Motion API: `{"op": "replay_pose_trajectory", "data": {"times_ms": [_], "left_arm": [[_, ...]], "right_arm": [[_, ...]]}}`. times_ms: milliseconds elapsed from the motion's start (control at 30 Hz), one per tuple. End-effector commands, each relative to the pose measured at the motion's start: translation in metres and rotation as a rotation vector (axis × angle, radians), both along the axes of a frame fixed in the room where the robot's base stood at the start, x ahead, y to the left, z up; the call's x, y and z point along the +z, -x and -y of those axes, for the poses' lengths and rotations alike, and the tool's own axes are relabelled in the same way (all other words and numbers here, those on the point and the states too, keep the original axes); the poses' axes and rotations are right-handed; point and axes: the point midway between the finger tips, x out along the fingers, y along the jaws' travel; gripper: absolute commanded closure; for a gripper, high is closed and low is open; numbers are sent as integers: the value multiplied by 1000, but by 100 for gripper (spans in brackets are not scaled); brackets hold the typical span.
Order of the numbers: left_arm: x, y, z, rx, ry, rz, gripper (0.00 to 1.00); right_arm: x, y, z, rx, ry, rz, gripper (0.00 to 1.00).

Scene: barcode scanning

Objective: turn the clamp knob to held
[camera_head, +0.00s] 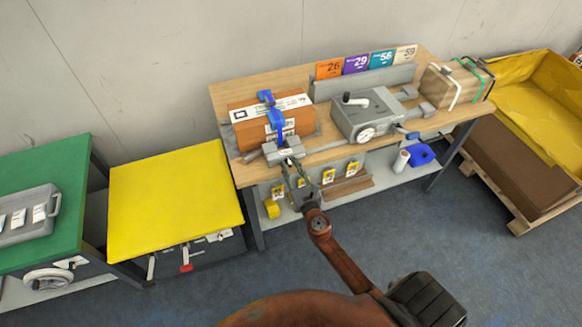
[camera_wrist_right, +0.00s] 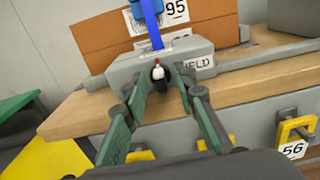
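The clamp is a grey block (camera_head: 271,156) on the near left edge of the wooden bench, with a blue clamp arm (camera_head: 276,120) over an orange-brown box (camera_head: 246,137). In the right wrist view the clamp knob (camera_wrist_right: 158,75) is small and dark with a white and red mark on top. A plate reading "HELD" (camera_wrist_right: 199,62), partly covered by a finger, is right of it. My right gripper (camera_wrist_right: 162,73) is at the clamp front, its green-padded fingers apart on either side of the knob; contact is not clear. My left gripper is out of view.
A grey gauge box (camera_head: 370,117) stands on the bench right of the clamp. Yellow numbered tags (camera_head: 328,176) hang below the bench edge. A yellow-topped table (camera_head: 170,190) and a green table (camera_head: 62,170) stand left. Open floor lies in front.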

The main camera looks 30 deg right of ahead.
Motion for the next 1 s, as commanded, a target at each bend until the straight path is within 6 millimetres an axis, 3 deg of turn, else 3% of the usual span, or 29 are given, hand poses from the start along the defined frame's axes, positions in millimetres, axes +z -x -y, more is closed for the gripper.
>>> {"op": "replay_pose_trajectory", "data": {"times_ms": [200,567,1000], "left_arm": [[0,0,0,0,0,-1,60],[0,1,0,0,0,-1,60],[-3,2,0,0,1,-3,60]], "right_arm": [[0,0,0,0,-1,0,75],[0,0,0,0,-1,0,100],[-1,0,0,1,-68,16,100]]}}
